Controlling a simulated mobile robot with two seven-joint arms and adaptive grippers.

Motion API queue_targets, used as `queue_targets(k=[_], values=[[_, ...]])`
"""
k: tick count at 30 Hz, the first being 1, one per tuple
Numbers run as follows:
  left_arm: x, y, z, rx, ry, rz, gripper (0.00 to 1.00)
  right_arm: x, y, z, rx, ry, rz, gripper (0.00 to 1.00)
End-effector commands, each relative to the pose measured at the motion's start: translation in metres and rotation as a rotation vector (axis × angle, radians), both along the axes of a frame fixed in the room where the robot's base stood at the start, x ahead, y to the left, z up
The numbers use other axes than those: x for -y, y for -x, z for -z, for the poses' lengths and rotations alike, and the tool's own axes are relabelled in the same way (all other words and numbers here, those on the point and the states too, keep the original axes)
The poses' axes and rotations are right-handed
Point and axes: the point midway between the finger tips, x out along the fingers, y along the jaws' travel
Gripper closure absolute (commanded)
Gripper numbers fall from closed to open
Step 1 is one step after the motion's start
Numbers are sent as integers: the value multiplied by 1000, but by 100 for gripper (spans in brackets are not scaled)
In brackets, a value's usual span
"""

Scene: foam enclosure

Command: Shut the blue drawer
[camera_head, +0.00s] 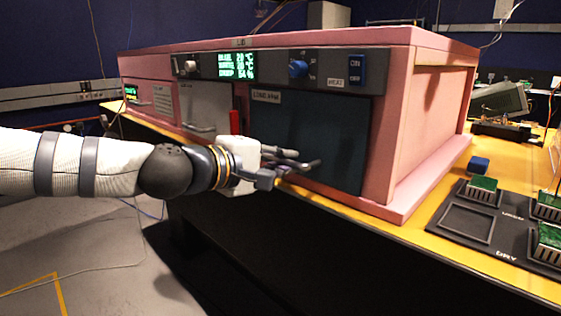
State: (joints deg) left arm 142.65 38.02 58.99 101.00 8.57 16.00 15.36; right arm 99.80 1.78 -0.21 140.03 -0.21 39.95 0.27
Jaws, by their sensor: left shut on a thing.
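The blue drawer (342,135) has a dark blue-teal front, low in the right half of the pink foam enclosure (437,140). Its front looks close to the enclosure's face; I cannot tell how far it stands out. My left gripper (289,166) is at the lower left of this front. It is shut on the drawer's grey bar handle (312,165), whose right end shows past the fingers. The gripper hides the handle's left part and the front's lower left corner. My right gripper is not in view.
A grey door (205,108) and a red upright piece (234,122) are left of the drawer. A control panel (275,67) runs above. The yellow bench top (455,225) holds a black tray (466,223) with green-topped blocks and a small blue block (479,165) at right.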

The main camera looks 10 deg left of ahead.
Motion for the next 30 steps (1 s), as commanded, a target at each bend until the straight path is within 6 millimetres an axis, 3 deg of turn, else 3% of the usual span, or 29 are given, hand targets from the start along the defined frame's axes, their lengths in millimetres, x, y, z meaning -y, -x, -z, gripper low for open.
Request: queue_targets(k=[9,10,12,22,26,30], values=[[0,-2,-3,7,2,-5,100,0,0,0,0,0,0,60],[0,-2,-3,7,2,-5,84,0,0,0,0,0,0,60],[0,-2,-3,7,2,-5,71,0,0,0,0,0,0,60],[-2,0,-3,6,1,-4,71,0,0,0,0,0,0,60],[-16,17,-9,7,2,-5,71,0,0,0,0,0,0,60],[-39,49,-17,8,4,-4,71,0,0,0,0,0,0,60]])
